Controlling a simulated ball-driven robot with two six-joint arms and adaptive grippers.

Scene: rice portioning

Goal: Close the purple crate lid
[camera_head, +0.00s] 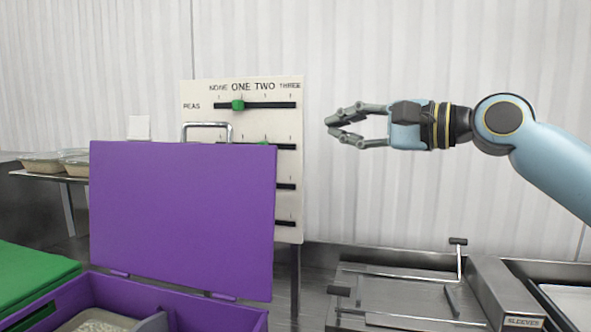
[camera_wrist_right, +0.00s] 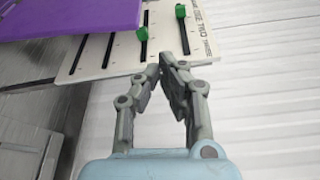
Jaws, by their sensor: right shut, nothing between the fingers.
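The purple crate (camera_head: 196,315) stands at the lower left of the head view, with a tray of pale grains inside. Its purple lid (camera_head: 182,215) is open and stands upright on hinges at the crate's back edge. A metal handle (camera_head: 206,126) shows above the lid's top edge. My right gripper (camera_head: 333,126) is in the air to the right of the lid, shut and empty, pointing left. In the right wrist view its fingertips (camera_wrist_right: 168,62) meet, and part of the purple lid (camera_wrist_right: 75,15) shows at the upper left. My left gripper is not in view.
A white slider board (camera_head: 289,165) with green knobs stands behind the lid. A green lid or box (camera_head: 30,275) is at the left. A metal device (camera_head: 410,295) and a "SLEEVES" box (camera_head: 505,295) are at the lower right.

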